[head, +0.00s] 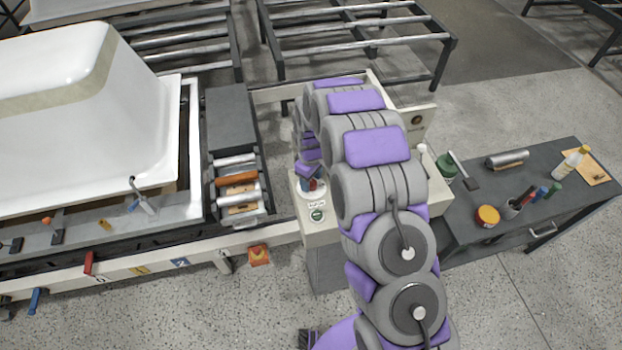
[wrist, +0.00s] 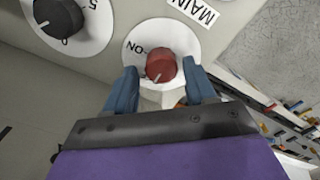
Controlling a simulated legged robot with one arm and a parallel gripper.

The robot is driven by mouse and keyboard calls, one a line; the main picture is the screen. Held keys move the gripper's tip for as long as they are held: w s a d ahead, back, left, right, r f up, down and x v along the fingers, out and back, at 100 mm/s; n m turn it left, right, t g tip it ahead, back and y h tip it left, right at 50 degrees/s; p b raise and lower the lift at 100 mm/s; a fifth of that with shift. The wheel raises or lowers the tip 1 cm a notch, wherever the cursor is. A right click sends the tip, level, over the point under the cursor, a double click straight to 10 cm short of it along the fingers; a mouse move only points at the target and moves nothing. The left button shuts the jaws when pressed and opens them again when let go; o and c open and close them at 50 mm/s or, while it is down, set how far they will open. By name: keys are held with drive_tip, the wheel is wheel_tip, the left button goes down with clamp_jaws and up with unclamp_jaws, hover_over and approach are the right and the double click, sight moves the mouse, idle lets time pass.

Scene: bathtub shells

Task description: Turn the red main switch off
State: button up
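The red main switch (wrist: 161,67) is a round knob on a white disc, beside a label reading "MAIN". An "ON" mark (wrist: 135,47) is printed on the disc, left of the knob. The knob's white line points down and slightly left in the wrist view, not straight at that mark. My gripper (wrist: 160,88) is open, with one blue finger on each side of the knob and small gaps showing. The disc's lower part is hidden behind the gripper. In the head view, my gripper (head: 309,185) is at the control panel (head: 335,225), largely covered by my arm.
A black knob (wrist: 58,18) on a numbered disc sits near the switch. A green button (head: 317,214) is on the panel's front. A dark bench (head: 530,200) with bottles and tools stands right; a white tub shell (head: 70,110) lies left. Grey floor is open in front.

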sight(311, 182)
drive_tip(key=shift+o, duration=0.5)
drive_tip(key=shift+s, duration=0.1)
drive_tip(key=shift+d, duration=0.1)
wheel_tip(311, 182, up, 17)
drive_tip(key=shift+r+p, duration=0.15)
drive_tip(key=shift+p, duration=0.25)
drive_tip(key=s+d+r+m+b, duration=0.2)
drive_tip(key=s+d+r+m, duration=0.35)
drive_tip(key=s, duration=0.65)
drive_tip(key=s+d+m+g+b, duration=0.1)
drive_tip(key=s+d, duration=0.4)
drive_tip(key=s, duration=0.9)
drive_tip(key=s+d+m+b, duration=0.3)
drive_tip(key=s+d+m, duration=0.1)
drive_tip(key=s, duration=1)
drive_tip(key=shift+s+d+f+m+g, duration=0.2)
drive_tip(key=shift+d+m+g, duration=0.2)
drive_tip(key=shift+d, duration=0.2)
